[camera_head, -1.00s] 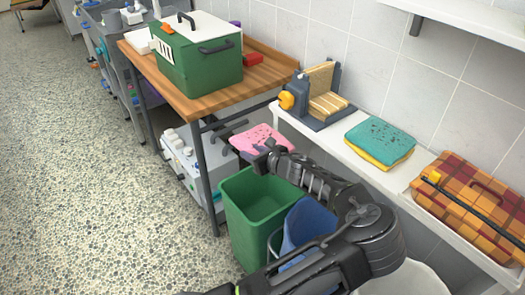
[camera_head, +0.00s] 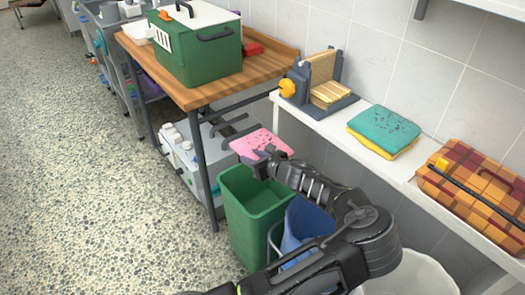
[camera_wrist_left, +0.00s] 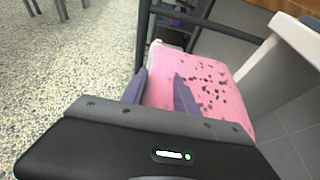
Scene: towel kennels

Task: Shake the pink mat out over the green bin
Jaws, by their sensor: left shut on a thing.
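The pink mat (camera_head: 262,142) is held out flat by my left gripper (camera_head: 266,160), above and just behind the green bin (camera_head: 250,215). In the left wrist view the mat (camera_wrist_left: 205,85) shows many dark specks on its top, and my left gripper (camera_wrist_left: 158,95) is shut on its near edge. The green bin stands open on the floor, with its upper inside wall in sight and its bottom hidden. My right gripper is not in view.
A blue bin (camera_head: 305,225) stands right of the green bin, partly behind my arm. A white shelf (camera_head: 325,125) holds teal and yellow mats (camera_head: 385,130) and a plaid box (camera_head: 475,190). A wooden table (camera_head: 190,95) with a green carrier (camera_head: 195,50) stands behind left.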

